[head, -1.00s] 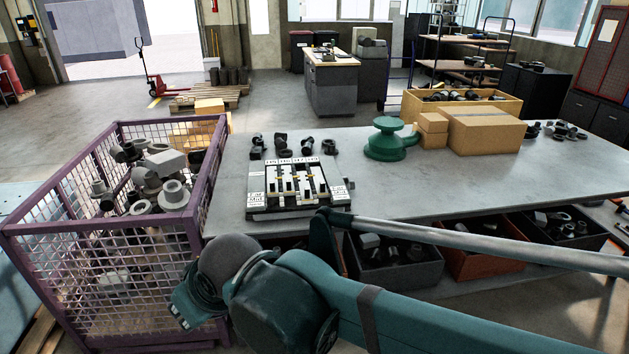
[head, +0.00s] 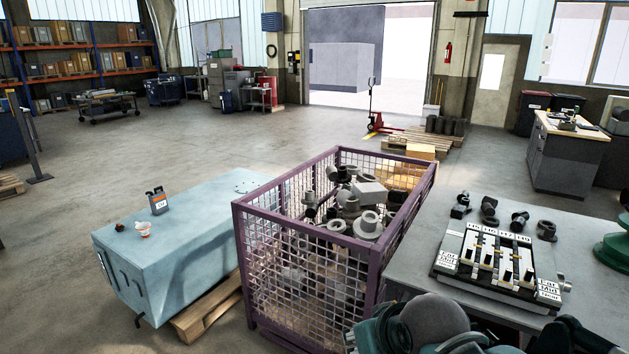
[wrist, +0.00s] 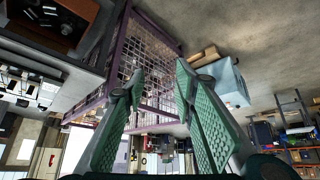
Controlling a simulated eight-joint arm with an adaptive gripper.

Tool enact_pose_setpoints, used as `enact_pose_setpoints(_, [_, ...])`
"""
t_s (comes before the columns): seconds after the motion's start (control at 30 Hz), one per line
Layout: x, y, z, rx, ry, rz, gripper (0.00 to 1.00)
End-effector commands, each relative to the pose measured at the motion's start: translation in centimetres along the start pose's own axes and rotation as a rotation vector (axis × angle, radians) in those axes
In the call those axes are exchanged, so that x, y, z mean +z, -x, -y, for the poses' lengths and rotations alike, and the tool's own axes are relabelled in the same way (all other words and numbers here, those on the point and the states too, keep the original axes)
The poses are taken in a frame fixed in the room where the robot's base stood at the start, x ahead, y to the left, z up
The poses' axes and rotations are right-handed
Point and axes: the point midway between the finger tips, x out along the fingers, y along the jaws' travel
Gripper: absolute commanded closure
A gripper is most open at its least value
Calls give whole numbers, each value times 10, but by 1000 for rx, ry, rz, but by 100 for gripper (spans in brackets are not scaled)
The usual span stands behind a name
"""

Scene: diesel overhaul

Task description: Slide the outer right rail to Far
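The rail panel (head: 450,273) lies on the grey bench at the right of the head view. The panel also shows at the left of the wrist view (wrist: 45,92), seen turned over. My gripper (wrist: 157,80) has two green fingers spread apart with nothing between them. It is away from the panel; its fingers are not visible in the head view.
A purple mesh crate (head: 378,262) full of grey metal parts stands left of the bench (head: 415,255). Several dark fittings (head: 489,207) sit behind the panel. A green round stand (head: 612,250) is at the right edge. A pale blue tank (head: 190,240) lies farther left.

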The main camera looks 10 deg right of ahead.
Motion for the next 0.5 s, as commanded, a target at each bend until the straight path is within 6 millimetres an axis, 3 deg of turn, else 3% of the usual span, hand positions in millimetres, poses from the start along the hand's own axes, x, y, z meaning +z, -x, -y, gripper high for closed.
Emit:
enact_pose_setpoints(0.33, [-2, 0, -1, 1, -2, 1, 72])
enact_pose_setpoints(0.5, [-12, 2, -7, 9, -11, 10, 72])
